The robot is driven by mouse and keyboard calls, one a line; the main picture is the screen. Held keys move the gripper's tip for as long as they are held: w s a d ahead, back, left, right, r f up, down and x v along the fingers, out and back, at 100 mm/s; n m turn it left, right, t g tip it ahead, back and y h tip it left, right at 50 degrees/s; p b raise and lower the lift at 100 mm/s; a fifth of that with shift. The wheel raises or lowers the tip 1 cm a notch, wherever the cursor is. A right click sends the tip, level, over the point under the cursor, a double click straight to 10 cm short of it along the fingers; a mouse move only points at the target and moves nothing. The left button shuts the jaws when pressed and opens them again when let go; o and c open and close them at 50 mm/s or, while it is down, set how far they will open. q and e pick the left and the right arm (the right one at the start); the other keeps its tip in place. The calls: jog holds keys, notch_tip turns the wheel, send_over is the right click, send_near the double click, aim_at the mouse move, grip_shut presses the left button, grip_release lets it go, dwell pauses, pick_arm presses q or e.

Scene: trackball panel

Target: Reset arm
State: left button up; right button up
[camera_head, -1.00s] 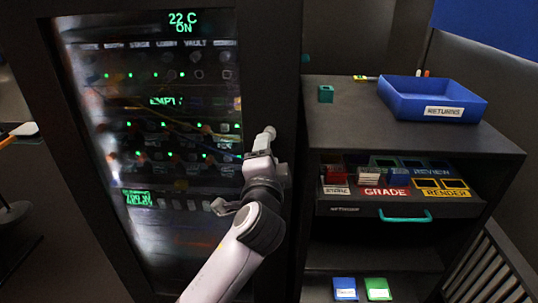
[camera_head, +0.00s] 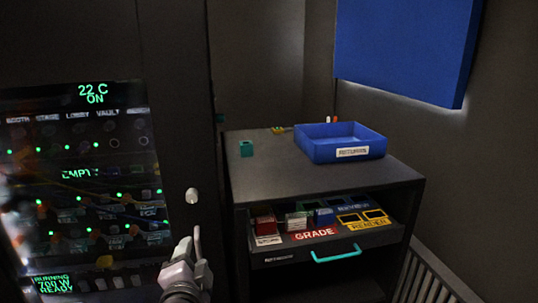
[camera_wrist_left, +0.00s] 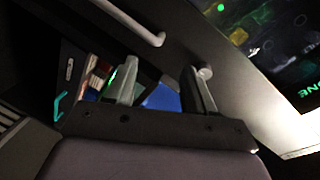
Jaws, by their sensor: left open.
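My left gripper (camera_head: 190,250) is at the bottom of the head view, in front of the dark frame of the lit panel (camera_head: 85,190). A round pale knob (camera_head: 193,196) on that frame is just above it. In the left wrist view the two fingers of the left gripper (camera_wrist_left: 160,92) stand apart with nothing between them. The knob (camera_wrist_left: 205,72) shows behind the right finger, and a pale bar handle (camera_wrist_left: 130,20) is above. I cannot tell whether the finger touches the knob. My right gripper is not in view.
A dark cabinet (camera_head: 300,178) stands right of the panel. A slatted rail (camera_head: 430,280) is at lower right.

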pick_arm(q)
jog(key=s+a+f+n+g+h, duration=0.2)
jog(key=s+f+n+g+h, duration=0.3)
jog(key=s+f, duration=1.9)
jog(key=n, duration=0.3)
jog(key=shift+s+a+f+n, duration=0.2)
jog(key=shift+s+n, duration=0.15)
jog(key=shift+n, duration=0.05)
